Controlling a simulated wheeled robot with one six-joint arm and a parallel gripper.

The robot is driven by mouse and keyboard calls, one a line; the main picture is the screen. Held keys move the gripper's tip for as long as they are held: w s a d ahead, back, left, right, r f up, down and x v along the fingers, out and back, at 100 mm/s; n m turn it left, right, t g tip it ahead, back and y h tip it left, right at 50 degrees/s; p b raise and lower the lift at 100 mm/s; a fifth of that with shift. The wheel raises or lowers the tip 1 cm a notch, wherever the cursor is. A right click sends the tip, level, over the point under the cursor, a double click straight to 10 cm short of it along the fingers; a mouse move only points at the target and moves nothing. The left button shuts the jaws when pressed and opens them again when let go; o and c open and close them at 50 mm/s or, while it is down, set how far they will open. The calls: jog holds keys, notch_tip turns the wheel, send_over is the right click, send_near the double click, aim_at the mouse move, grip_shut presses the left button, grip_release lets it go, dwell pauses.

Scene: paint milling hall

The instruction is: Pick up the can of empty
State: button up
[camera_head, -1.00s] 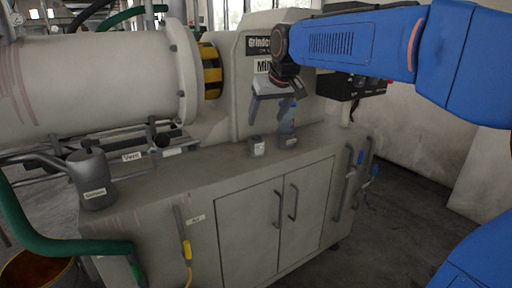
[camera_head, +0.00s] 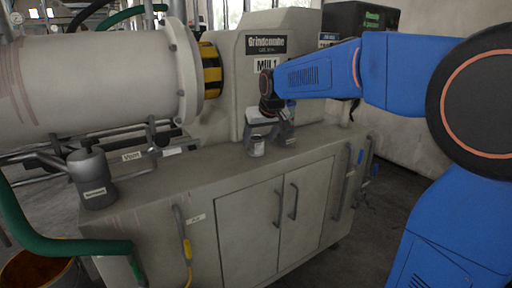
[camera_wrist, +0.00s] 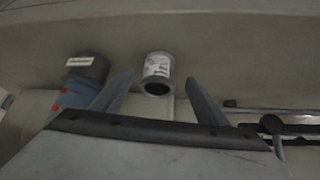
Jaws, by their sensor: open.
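A small grey can (camera_head: 257,149) with a white label stands on top of the cabinet in front of the mill; its print is too small to read. In the wrist view the can (camera_wrist: 157,68) lies between the two finger lines, with its dark round end facing my gripper. My gripper (camera_head: 261,132) is right above and around the can's upper part in the head view and partly hides it. In the wrist view my gripper (camera_wrist: 158,82) has its fingers spread on either side of the can, with gaps showing.
A grey labelled canister (camera_head: 92,180) stands at the cabinet's left end. The cabinet top (camera_head: 205,178) between is clear.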

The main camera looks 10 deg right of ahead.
aim_at(257, 144)
jog(key=x, duration=0.4)
jog(key=shift+w+d+f, duration=0.1)
jog(key=c, duration=1.1)
